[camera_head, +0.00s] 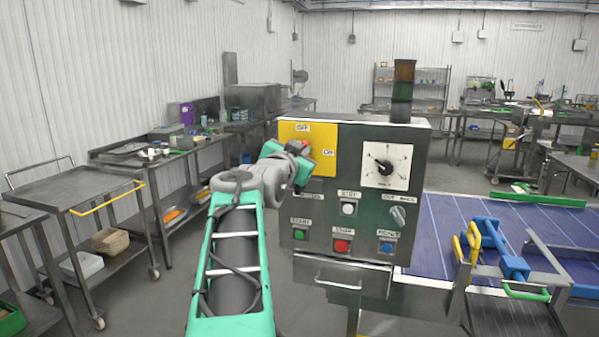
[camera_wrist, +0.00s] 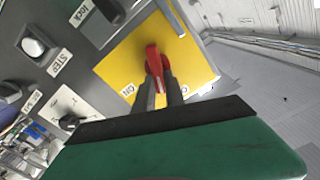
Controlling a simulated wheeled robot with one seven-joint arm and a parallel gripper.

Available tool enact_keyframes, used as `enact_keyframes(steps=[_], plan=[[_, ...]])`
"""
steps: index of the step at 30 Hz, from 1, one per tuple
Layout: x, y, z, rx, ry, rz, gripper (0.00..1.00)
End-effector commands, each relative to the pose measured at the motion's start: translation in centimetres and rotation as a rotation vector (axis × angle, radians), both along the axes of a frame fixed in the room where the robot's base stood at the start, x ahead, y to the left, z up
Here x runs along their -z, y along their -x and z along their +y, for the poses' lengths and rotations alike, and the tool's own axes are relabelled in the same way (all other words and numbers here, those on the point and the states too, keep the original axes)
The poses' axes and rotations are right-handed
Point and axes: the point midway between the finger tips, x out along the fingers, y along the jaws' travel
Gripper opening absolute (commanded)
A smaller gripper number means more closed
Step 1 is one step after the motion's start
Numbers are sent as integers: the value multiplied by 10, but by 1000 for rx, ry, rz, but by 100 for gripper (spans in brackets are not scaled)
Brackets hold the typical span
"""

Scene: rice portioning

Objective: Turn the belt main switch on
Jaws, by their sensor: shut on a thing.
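The belt main switch is a red rotary handle (camera_wrist: 153,58) on a yellow plate (camera_head: 324,137) with OFF and ON labels, at the top left of a dark control panel (camera_head: 330,215). The yellow plate also shows in the wrist view (camera_wrist: 190,55). My gripper (camera_wrist: 162,82) is shut on the red handle, with a dark finger on each side of its lower end. In the head view my gripper (camera_head: 296,150) is at the plate and covers much of the handle. The handle's exact angle is hard to tell.
The panel has a dial (camera_head: 387,166), a red button (camera_head: 341,246), a green button (camera_head: 299,234) and a blue button (camera_head: 386,247). A stack light (camera_head: 403,82) stands on top. A blue belt (camera_head: 450,235) lies to the right. A steel cart (camera_head: 75,190) stands at the left.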

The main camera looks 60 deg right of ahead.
Motion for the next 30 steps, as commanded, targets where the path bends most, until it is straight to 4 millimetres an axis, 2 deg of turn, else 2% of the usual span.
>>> enact_keyframes(steps=[1, 30], plan=[[12, 1, 0, 1, -5, -45, 0], [18, 9, -2, 1, -148, -925, 0]])
